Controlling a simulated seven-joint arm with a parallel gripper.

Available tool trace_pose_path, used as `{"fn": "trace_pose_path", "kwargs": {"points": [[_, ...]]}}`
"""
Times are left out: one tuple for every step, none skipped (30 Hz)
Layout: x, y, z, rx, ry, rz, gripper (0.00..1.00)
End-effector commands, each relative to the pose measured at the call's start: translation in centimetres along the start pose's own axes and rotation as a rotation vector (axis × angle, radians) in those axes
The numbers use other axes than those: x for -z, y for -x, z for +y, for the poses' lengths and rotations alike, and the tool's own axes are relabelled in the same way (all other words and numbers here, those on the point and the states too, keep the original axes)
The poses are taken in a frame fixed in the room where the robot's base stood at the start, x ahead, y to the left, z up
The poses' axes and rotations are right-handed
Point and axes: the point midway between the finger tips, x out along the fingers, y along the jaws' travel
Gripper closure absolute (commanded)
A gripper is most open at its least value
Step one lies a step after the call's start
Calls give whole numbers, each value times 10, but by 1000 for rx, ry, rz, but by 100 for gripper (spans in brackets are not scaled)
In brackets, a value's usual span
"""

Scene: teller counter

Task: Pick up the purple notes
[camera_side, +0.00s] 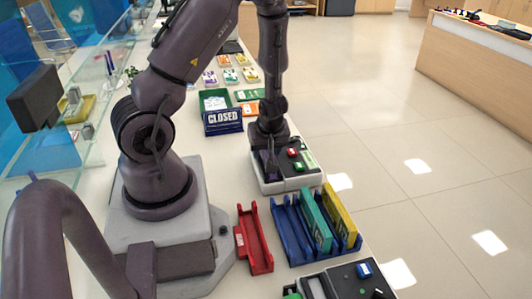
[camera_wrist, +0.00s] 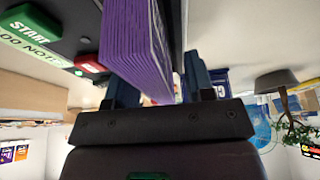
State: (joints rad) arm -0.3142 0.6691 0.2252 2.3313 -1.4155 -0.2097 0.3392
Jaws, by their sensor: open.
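The purple notes (camera_wrist: 138,45) show large in the wrist view as a thick stack on edge, at the top of the machine with the START button. My gripper (camera_wrist: 158,85) is open, with one finger on each side of the stack; whether either finger touches it I cannot tell. In the side view my gripper (camera_side: 268,158) points down at the grey and black machine (camera_side: 275,186), and my wrist and fingers largely hide the notes there.
The machine has a green START button (camera_wrist: 32,28) and a red button (camera_wrist: 88,63). In front are a red tray (camera_side: 254,240) and a blue rack (camera_side: 290,236) with teal and yellow bundles. A CLOSED sign (camera_side: 223,120) and a green tray stand behind. The counter's right edge is close.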

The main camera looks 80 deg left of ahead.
Motion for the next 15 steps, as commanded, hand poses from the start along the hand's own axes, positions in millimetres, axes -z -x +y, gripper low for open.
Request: {"fn": "trace_pose_path", "kwargs": {"points": [[0, 0, 0, 0, 0, 0, 51], [0, 0, 0, 0, 0, 0, 51], [0, 0, 0, 0, 0, 0, 53], [0, 0, 0, 0, 0, 0, 60], [0, 0, 0, 0, 0, 0, 67], [0, 0, 0, 0, -1, 0, 76], [0, 0, 0, 0, -1, 0, 83], [0, 0, 0, 0, -1, 0, 90], [0, 0, 0, 0, -1, 0, 99], [0, 0, 0, 0, -1, 0, 100], [0, 0, 0, 0, -1, 0, 100], [0, 0, 0, 0, -1, 1, 100], [0, 0, 0, 0, -1, 1, 100], [0, 0, 0, 0, -1, 1, 100], [0, 0, 0, 0, -1, 1, 100]]}}
